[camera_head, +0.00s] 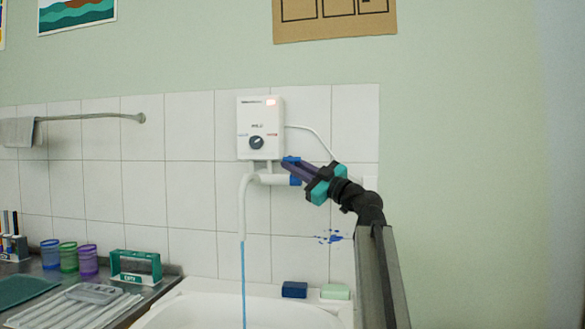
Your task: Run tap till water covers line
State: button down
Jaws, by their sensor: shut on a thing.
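A white tap (272,179) sits under a white wall heater (260,128). Its curved spout (243,200) points down, and a thin blue stream of water (243,275) runs from it into the white sink (190,287). My gripper (291,164) reaches in from the right and is shut on the blue tap handle (295,181) at the tap's right end; its fingers partly cover the handle. The sink's inside bottom is out of frame, so no water level or line shows.
A blue block (294,289) and a pale green block (335,291) lie on the sink's back rim. Left on the counter are coloured cups (69,257), a green-and-white box (136,267) and a ridged rack (75,307). A towel rail (92,116) is on the wall.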

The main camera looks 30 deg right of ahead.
jog(key=shift+a+f, duration=0.15)
jog(key=shift+f, duration=0.1)
jog(key=c, duration=1.8)
grip_release()
jog(key=shift+r, duration=0.1)
jog(key=p+v, duration=0.1)
jog(key=v, duration=1.3)
jog(key=shift+w, duration=0.1)
jog(key=shift+r, duration=0.1)
